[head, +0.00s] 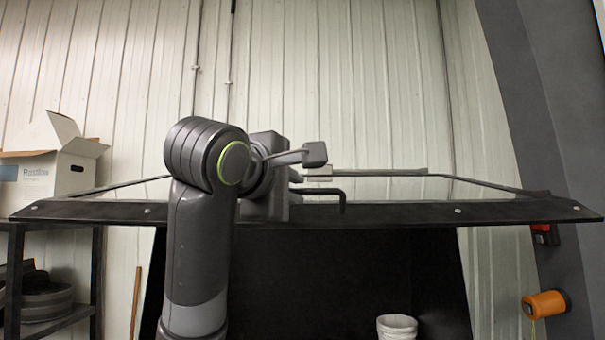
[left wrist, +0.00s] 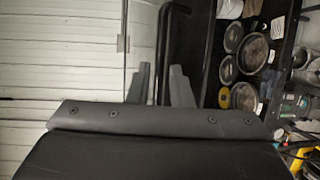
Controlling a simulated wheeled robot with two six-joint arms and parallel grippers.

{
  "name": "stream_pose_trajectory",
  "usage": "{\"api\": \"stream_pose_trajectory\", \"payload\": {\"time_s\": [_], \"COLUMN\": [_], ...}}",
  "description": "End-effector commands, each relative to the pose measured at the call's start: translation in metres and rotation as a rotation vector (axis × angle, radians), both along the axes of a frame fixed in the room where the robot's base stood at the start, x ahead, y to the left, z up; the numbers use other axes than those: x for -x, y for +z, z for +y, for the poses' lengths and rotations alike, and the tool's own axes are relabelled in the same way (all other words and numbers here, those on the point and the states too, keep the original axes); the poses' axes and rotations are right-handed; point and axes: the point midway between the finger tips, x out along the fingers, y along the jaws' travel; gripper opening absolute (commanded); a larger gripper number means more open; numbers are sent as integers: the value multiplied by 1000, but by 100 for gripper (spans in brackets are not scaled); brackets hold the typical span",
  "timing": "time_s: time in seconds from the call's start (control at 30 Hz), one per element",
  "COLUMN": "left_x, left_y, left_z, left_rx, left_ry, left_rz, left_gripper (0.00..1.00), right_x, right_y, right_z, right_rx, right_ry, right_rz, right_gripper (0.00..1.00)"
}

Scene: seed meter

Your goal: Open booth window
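The booth window (head: 400,189) is a glass pane in a dark frame, seen at a shallow angle behind the wide black front edge (head: 400,213). A black bent bar handle (head: 325,192) stands out at its middle, and a dark bar (left wrist: 163,60) shows in the left wrist view. My left gripper (head: 316,163) is at the handle, partly hidden by my own arm in the head view. Contact cannot be told. My right gripper is in neither view.
An open cardboard box (head: 45,175) sits on a black rack at the left. A white bucket (head: 396,326) stands low, below the front edge. An orange cylinder (head: 546,304) is on the grey post at the right. Several round dishes (left wrist: 245,97) lie on a dark shelf.

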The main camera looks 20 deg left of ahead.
Motion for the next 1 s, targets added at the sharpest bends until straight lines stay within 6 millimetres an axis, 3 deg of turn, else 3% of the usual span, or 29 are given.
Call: {"api": "stream_pose_trajectory", "payload": {"time_s": [0.13, 0.33, 0.63, 0.8, 1.0], "left_x": [-23, -38, -40, -40, -40], "left_y": [0, -3, -5, -5, -5], "left_z": [-3, -5, -5, -5, -5], "left_rx": [0, 0, -1, -1, -1], "left_ry": [0, 0, 0, 0, 0], "left_rz": [4, 1, 0, 0, 0], "left_gripper": [19, 19, 19, 0, 0], "right_x": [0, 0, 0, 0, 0], "right_y": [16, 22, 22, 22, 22], "right_z": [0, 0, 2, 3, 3], "right_rx": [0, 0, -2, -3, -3], "right_ry": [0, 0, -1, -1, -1], "right_rz": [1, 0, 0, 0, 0], "right_gripper": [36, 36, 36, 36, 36]}}
